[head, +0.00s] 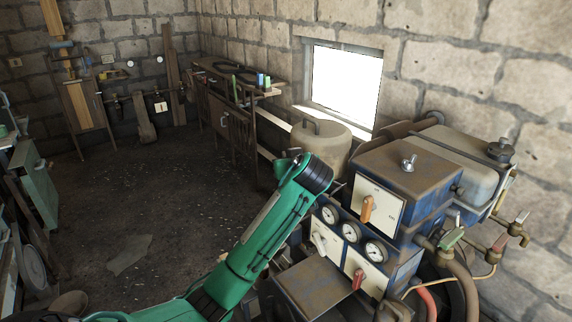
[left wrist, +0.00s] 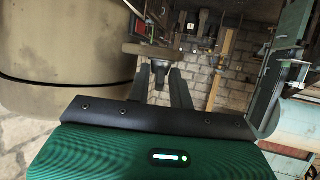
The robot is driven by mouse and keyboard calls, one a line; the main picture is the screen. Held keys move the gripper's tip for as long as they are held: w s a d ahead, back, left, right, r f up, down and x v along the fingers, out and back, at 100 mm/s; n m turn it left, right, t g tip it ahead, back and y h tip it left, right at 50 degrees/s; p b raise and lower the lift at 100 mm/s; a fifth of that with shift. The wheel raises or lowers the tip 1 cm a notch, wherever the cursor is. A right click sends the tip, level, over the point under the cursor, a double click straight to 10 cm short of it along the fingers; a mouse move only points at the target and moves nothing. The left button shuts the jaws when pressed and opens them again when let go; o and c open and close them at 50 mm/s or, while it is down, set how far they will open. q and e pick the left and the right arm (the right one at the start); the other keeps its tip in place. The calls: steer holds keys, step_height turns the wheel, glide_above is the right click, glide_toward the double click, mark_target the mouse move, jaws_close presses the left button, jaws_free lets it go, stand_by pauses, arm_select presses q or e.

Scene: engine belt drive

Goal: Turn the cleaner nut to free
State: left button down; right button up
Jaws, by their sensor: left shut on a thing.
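My left gripper (left wrist: 160,80) shows in the left wrist view, its two dark fingers closed on a small dark nut-like part (left wrist: 158,72). That part sits against a brownish, wider bar or disc (left wrist: 155,50). I take it for the cleaner nut, but its shape is partly hidden by the fingers. A large beige canister (left wrist: 60,50) is close beside the gripper on the left. In the head view the beige canister (head: 322,148) has a dark handle on top, and my green left arm reaches up to it. The arm hides the fingers there. My right gripper is out of view.
A blue engine panel (head: 340,240) with gauges and an orange lever (head: 367,208) stands right of the arm. A wing nut (head: 409,162) sits on the rusty box top. Hoses and valves crowd the far right. A workbench (head: 225,110) stands behind; the floor (head: 150,200) is open left.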

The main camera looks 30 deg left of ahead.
arm_select(q)
steer(key=shift+w+d+f+n+g+y+b, duration=0.1)
steer(key=shift+w+n+g+y+b, duration=0.15)
steer(key=shift+n+g, duration=0.3)
steer(key=shift+d+n+g+y+b, duration=0.15)
steer(key=shift+n+g+y, duration=0.2)
steer(key=shift+n+g, duration=0.2)
steer(key=shift+g, duration=0.3)
steer(key=c, duration=1.3)
jaws_free()
steer(key=shift+a, duration=0.1)
steer(key=shift+o, duration=0.2)
steer(key=b+v, duration=0.5)
steer(key=v, duration=0.8)
steer(key=shift+s+d, duration=0.2)
steer(key=shift+d, duration=0.25)
